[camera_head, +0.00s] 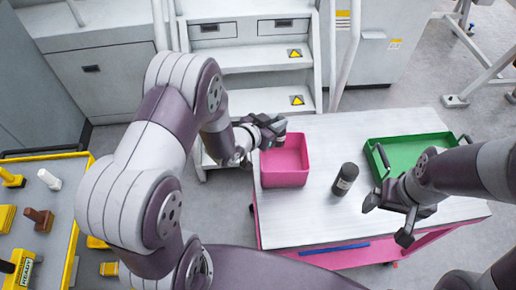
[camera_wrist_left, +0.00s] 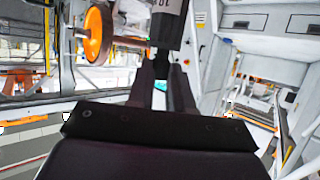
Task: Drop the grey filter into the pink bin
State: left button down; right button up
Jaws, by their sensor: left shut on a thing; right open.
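My left gripper (camera_head: 268,131) is at the far edge of the pink bin (camera_head: 285,178), above the table. It is shut on a dark grey cylinder with a light lettered label, taken as the grey filter (camera_wrist_left: 168,32), which shows between the fingers in the left wrist view. In the head view the gripper mostly hides the filter. The pink bin stands open on the left part of the table, and nothing shows inside it. My right gripper (camera_head: 388,221) is open and empty, over the table's right front part.
A green tray (camera_head: 408,150) with dark handles lies at the right. A yellow-edged bench (camera_head: 50,255) with several parts stands at the left. Steps (camera_head: 262,100) rise behind the table.

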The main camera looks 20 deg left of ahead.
pick_arm(q)
jog(key=f+b, duration=0.3)
jog(key=s+f+b, duration=0.1)
jog(key=f, duration=0.1)
jog(key=shift+d+f+b, duration=0.25)
jog(key=shift+d+b, duration=0.05)
jog(key=shift+b, duration=0.1)
jog(key=c, duration=0.9)
grip_release()
jog(key=shift+c, duration=0.2)
jog(key=shift+a, duration=0.1)
pick_arm(e)
jog(key=f, duration=0.3)
jog(key=s+f, duration=0.1)
jog(key=shift+d+f, duration=0.2)
jog(key=shift+f, duration=0.15)
pick_arm(q)
jog(key=b+v, duration=0.1)
jog(key=v, duration=1.1)
jog(key=shift+s+a, duration=0.2)
jog(key=shift+s, duration=0.05)
pick_arm(e)
jog(key=shift+f, duration=0.7)
